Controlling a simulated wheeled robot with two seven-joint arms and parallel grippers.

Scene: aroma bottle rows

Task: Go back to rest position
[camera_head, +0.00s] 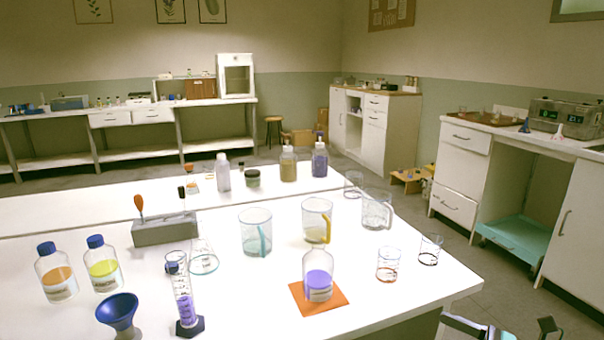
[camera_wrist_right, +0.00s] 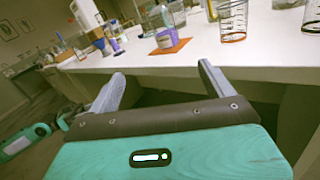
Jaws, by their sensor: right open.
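My right gripper (camera_wrist_right: 160,85) is open, its two grey fingers spread with nothing between them. In the right wrist view it is in front of the white table's near edge and apart from the bottles. Parts of my right arm show at the bottom right edge of the head view. My left gripper is not in view. A bottle with purple liquid (camera_head: 318,276) stands upright on an orange mat (camera_head: 334,308) near the table's front. It also shows in the right wrist view (camera_wrist_right: 166,37).
The white table (camera_head: 420,290) holds beakers, including one with yellow liquid (camera_head: 317,218), a graduated cylinder (camera_head: 184,300), a blue funnel (camera_head: 119,311) and two blue-capped bottles at left (camera_head: 57,275). Floor shows right of the table, before a side counter (camera_head: 455,205).

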